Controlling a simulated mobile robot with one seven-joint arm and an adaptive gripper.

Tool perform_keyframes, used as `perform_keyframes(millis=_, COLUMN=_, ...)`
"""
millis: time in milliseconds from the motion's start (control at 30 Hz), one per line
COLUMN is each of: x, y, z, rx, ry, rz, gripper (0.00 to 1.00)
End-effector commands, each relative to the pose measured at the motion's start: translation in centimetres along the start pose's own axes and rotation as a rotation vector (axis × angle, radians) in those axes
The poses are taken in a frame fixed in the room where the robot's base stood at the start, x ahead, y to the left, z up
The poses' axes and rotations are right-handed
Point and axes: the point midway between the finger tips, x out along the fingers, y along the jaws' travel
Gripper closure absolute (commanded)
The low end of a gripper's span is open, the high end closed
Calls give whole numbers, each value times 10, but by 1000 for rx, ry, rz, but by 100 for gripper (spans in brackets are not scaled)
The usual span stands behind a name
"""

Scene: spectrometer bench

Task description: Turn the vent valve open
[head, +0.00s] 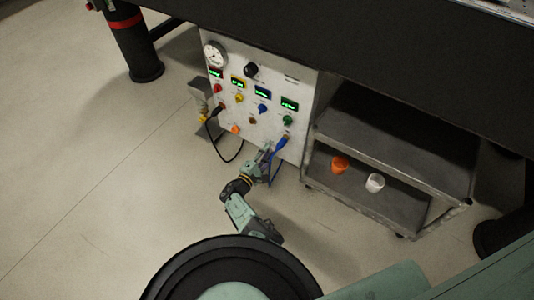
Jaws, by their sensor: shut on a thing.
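My gripper (267,149) is at the lower part of the white instrument panel (222,113), just left of a blue plug (281,142). Its fingers are closed at the panel face. They hide most of what they hold. From its place on the panel, this looks to be the vent valve, but its handle and angle cannot be made out. My arm comes up to the panel from below.
The panel carries a round gauge (214,55), a black knob (251,70), several lit displays and coloured knobs. A black cable (226,157) and a blue cable (275,175) hang below. At right, a shelf cart (366,155) holds an orange cup (339,164) and a white cup (375,183). Left floor is clear.

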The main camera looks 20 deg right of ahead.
Motion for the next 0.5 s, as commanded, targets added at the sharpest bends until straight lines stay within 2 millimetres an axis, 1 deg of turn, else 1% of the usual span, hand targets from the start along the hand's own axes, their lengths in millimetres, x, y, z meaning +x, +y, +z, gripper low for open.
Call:
perform_keyframes(millis=200, x=0, y=0, z=-1, rx=81, ry=2, rz=0, gripper=100)
perform_keyframes(millis=500, x=0, y=0, z=-1, rx=115, ry=3, rz=0, gripper=100)
